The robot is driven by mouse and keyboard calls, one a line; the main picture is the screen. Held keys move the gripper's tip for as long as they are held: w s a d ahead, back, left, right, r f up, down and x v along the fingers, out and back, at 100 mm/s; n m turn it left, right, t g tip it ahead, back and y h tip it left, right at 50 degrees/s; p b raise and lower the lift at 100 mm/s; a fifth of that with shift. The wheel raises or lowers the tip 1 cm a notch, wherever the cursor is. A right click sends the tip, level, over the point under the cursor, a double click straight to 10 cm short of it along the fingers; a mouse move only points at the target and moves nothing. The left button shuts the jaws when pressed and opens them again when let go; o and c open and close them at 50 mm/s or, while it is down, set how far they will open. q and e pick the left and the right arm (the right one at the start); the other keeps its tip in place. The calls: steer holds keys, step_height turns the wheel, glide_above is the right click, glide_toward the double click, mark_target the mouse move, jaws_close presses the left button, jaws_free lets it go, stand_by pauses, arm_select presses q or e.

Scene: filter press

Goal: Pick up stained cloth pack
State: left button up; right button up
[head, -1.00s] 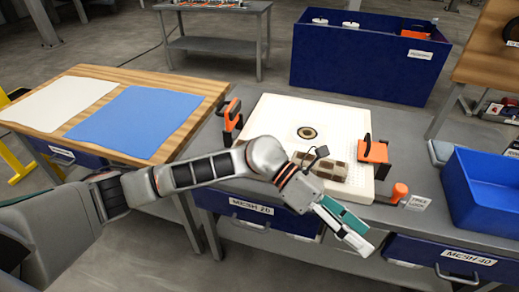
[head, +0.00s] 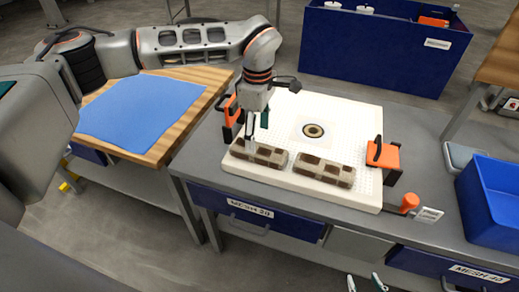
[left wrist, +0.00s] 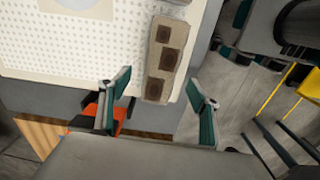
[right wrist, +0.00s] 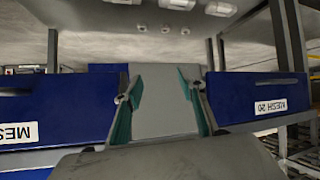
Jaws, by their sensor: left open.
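Two tan cloth packs with dark brown square stains lie on the white perforated plate (head: 340,120), near its front edge. The left pack (head: 260,153) is under my left gripper (head: 257,140), which points down with its fingers apart. The right pack (head: 324,169) lies beside it, clear of the gripper. In the left wrist view, one pack (left wrist: 163,60) shows ahead of and between the open fingers (left wrist: 160,92); its contact with them cannot be told. My right gripper (head: 365,284) is at the bottom edge of the head view; in the right wrist view its fingers (right wrist: 160,88) are apart and empty.
Orange clamps stand at the plate's left (head: 231,117) and right (head: 383,155) sides. A blue bin (head: 490,205) is at the right. A wooden table with a blue cloth (head: 140,112) is at the left. Blue drawers (head: 255,213) lie below the bench's front edge.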

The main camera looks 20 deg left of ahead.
mark_target(259, 148)
arm_select(q)
steer(key=f, duration=0.4)
steer(key=shift+s+d+f, duration=0.15)
steer(key=shift+s+f, duration=0.05)
steer(key=shift+f, duration=0.15)
steer(key=shift+w+f, duration=0.1)
steer(key=shift+f, duration=0.55)
steer(key=c, duration=1.3)
